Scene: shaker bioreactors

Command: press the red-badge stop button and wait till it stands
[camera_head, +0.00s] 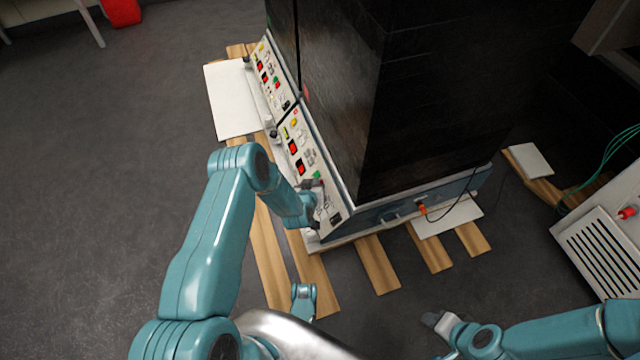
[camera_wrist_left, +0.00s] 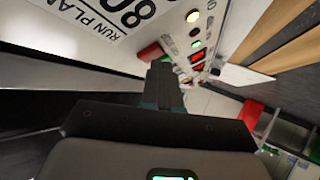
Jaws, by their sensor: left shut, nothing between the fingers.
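The near sloped control panel (camera_head: 337,208) is on the black cabinet in the head view, with red displays (camera_head: 293,147) and a green button (camera_head: 316,174). A small red mark (camera_head: 295,112) shows at its upper end. My left gripper (camera_head: 317,187) is shut and empty at the panel's lower part. In the left wrist view its fingertips (camera_wrist_left: 162,66) are close to a red part (camera_wrist_left: 150,51) and a green part (camera_wrist_left: 169,45); the fingers partly hide these, and I cannot tell whether they touch. My right gripper (camera_head: 438,320) hangs away from the cabinet, jaws unclear.
A second panel (camera_head: 268,75) with similar displays adjoins the near one. Wooden planks (camera_head: 270,260) and white slabs (camera_head: 232,100) lie under and around the cabinet. A vented white unit (camera_head: 597,247) stands at the right.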

